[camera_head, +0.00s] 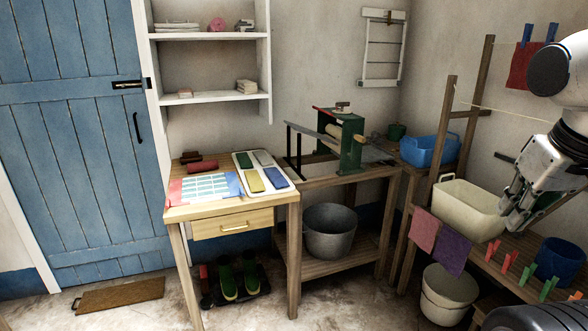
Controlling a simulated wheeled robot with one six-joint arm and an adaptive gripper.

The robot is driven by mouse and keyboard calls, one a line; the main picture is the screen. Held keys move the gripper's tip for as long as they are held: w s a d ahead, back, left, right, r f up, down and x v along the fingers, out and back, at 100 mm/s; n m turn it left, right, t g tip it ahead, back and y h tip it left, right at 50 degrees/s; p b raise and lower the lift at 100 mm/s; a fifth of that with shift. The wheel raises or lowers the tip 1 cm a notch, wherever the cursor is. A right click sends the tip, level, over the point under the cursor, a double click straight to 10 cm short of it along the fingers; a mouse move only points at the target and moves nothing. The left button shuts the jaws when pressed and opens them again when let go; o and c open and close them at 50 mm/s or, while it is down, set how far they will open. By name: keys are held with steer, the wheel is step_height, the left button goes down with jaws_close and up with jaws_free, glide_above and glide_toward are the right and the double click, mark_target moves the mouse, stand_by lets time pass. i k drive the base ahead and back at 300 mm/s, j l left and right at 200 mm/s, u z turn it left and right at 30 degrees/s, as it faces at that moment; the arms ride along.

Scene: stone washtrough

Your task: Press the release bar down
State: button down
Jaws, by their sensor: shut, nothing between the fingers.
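A green wringer (353,146) with pale rollers stands on a wooden bench (350,180) in the middle of the view. A thin red bar (322,111) shows at its top left, beside a small brown piece on top; I take the red bar for the release bar, but it is too small to be sure or to tell its tilt. My gripper (507,222) is at the right, pointing down, shut and empty. It is well to the right of the wringer and clearly apart from it. It overlaps the right side of a cream tub (462,208) in the picture.
A blue basin (428,150) stands right of the wringer. Pegs, cloths and a dark blue bucket (562,259) are at the right. A grey pot (330,232) sits below the wringer. A wooden table (285,203) with a tray stands at the left. Bare floor shows in front.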

mark_target(322, 111)
steer(key=i+l, duration=0.1)
steer(key=i, duration=0.5)
steer(key=i+u, duration=0.15)
steer(key=i, duration=0.45)
steer(key=i+l, duration=0.25)
steer(key=i, duration=0.35)
steer(key=i+l+u, duration=0.15)
steer(key=i, duration=0.45)
